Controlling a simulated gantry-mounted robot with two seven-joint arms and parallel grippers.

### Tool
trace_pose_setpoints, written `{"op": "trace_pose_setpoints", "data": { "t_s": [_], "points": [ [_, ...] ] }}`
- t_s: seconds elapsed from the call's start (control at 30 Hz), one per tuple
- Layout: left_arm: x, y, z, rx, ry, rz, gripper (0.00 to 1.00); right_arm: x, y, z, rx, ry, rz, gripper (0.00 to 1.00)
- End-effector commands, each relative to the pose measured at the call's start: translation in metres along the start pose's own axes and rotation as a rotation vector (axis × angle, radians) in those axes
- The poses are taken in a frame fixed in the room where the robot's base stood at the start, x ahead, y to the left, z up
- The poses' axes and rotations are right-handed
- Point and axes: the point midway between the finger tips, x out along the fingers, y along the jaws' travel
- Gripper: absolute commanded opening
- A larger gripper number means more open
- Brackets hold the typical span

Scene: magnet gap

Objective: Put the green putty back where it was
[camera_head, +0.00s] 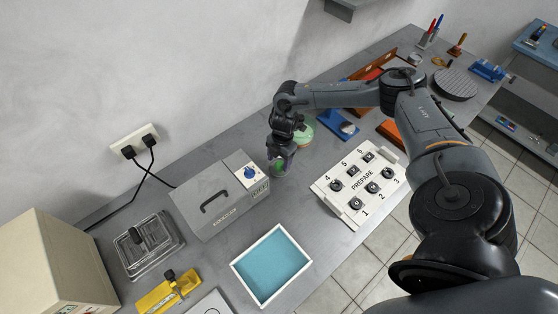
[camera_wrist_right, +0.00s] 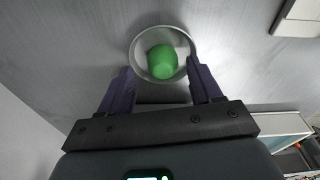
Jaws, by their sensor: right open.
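The green putty (camera_wrist_right: 162,61) is a rounded lump inside a small round grey dish (camera_wrist_right: 137,58) on the grey table. In the head view the putty (camera_head: 278,167) shows only partly beneath my right gripper (camera_head: 281,166). In the right wrist view my right gripper (camera_wrist_right: 163,82) is open, with its dark fingers to the left and right of the dish's near side. The putty is not gripped. I cannot tell whether the fingers touch the dish. My left gripper is not in view.
A grey box with a handle and blue knob (camera_head: 215,197) stands left of the gripper. The white numbered PREPARE panel (camera_head: 341,203) is to the right. A white-rimmed blue tray (camera_head: 236,266) lies in front. A round pale-green item (camera_head: 308,132) and blue stand (camera_head: 337,125) are behind.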

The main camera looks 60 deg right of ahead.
Motion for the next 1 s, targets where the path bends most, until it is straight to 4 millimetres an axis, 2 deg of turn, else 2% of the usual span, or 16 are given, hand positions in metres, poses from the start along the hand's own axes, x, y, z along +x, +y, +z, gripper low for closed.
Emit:
{"op": "trace_pose_setpoints", "data": {
  "t_s": [0.4,0.6,0.8,1.0],
  "points": [
    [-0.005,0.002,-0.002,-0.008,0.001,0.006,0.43,-0.073,0.001,0.000,0.001,0.000,0.003,0.64],
    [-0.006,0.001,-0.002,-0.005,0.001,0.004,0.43,-0.100,0.001,0.000,0.001,0.000,0.002,0.64],
    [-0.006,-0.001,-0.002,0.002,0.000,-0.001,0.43,-0.112,0.000,0.000,0.001,0.000,0.001,0.64],
    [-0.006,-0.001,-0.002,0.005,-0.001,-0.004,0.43,-0.113,0.000,0.000,0.001,0.000,0.001,0.64]
  ]
}}
